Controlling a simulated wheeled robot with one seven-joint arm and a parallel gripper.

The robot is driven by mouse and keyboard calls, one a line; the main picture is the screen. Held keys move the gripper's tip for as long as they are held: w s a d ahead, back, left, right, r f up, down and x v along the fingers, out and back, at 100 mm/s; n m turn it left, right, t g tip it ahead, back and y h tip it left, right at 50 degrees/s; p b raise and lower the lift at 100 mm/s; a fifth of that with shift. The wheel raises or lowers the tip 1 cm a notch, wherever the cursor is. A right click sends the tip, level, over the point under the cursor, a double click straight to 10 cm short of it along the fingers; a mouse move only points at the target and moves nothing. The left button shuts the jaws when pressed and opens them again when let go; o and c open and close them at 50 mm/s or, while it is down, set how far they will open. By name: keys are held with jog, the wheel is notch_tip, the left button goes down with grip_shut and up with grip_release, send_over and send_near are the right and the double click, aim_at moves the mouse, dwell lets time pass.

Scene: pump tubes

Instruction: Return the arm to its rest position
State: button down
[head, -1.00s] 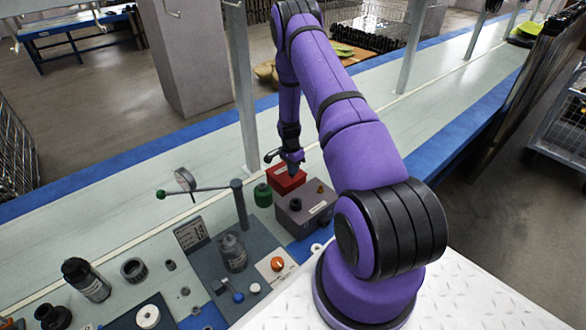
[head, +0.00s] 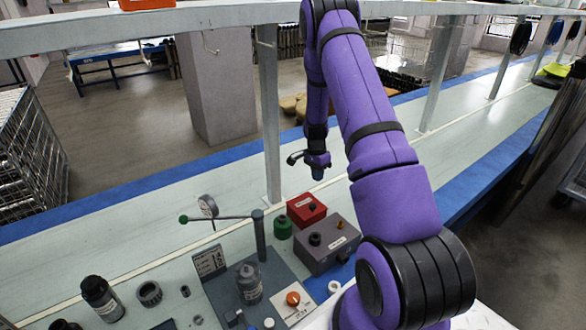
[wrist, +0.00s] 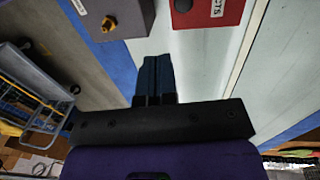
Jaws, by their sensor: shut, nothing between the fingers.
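My purple arm rises from the right of the head view and bends down to my gripper (head: 318,173), which hangs in the air over the pale bench, above and behind the red box (head: 306,209). In the wrist view my gripper (wrist: 154,75) shows its two dark blue fingers pressed together, with nothing between them. The red box (wrist: 212,12) and a grey box (wrist: 118,15) show at the top of the wrist view, apart from the fingers.
The grey box (head: 328,244) stands beside a green cylinder (head: 283,227). A lever press with a long handle (head: 236,217), a grey bottle (head: 249,283) and an orange knob (head: 293,298) stand left of my arm. The bench's far strip is clear.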

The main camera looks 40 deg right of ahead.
jog(key=shift+r, duration=0.15)
jog(key=s+a+r+n+t, duration=0.1)
jog(key=s+a+r+n, duration=0.15)
jog(key=a+r, duration=0.6)
jog(key=s+a+r+n+t, duration=0.1)
jog(key=a+r+n, duration=0.2)
jog(key=r, duration=1)
jog(key=s+a+r+n+t, duration=0.1)
jog(key=s+a+r+n, duration=0.15)
jog(key=a+r, duration=0.55)
jog(key=s+a+r+n+t, duration=0.1)
jog(key=s+a+r+n, duration=0.2)
jog(key=s, duration=0.5)
jog(key=s+a+r+n+t, duration=0.1)
jog(key=s+a+r+n, duration=0.3)
jog(key=s, duration=0.4)
jog(key=s+a+r+n+t, duration=0.1)
jog(key=s+a+r+n, duration=0.2)
jog(key=s+r, duration=0.3)
jog(key=shift+s+a+n+t, duration=0.35)
jog(key=shift+s+a, duration=0.25)
jog(key=shift+s, duration=0.3)
